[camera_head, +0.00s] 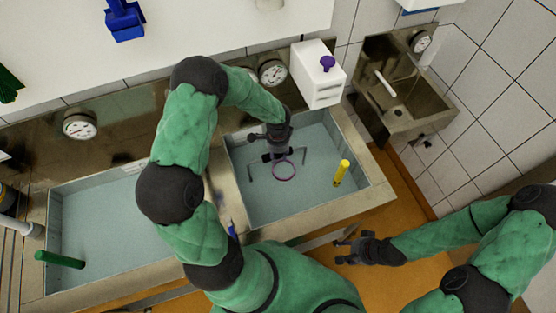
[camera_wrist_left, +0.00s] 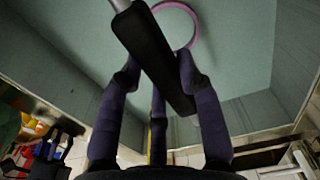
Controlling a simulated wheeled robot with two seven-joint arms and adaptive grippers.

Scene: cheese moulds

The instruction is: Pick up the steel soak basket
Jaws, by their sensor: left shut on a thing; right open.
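The steel soak basket shows mainly as a black grip bar with thin steel rods (camera_head: 250,172) bent down toward the water in the right basin (camera_head: 270,205). Its lower part is hidden or hard to make out. My left gripper (camera_head: 277,152) reaches over this basin and is shut on the grip. My right gripper (camera_head: 352,247) is open and empty, outside the basin's front right edge.
A pink-purple ring (camera_head: 284,172) shows in the right basin beneath my left gripper. The left basin (camera_head: 100,225) has a green handle (camera_head: 60,260). A white box (camera_head: 318,75) and gauges (camera_head: 272,73) are behind.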

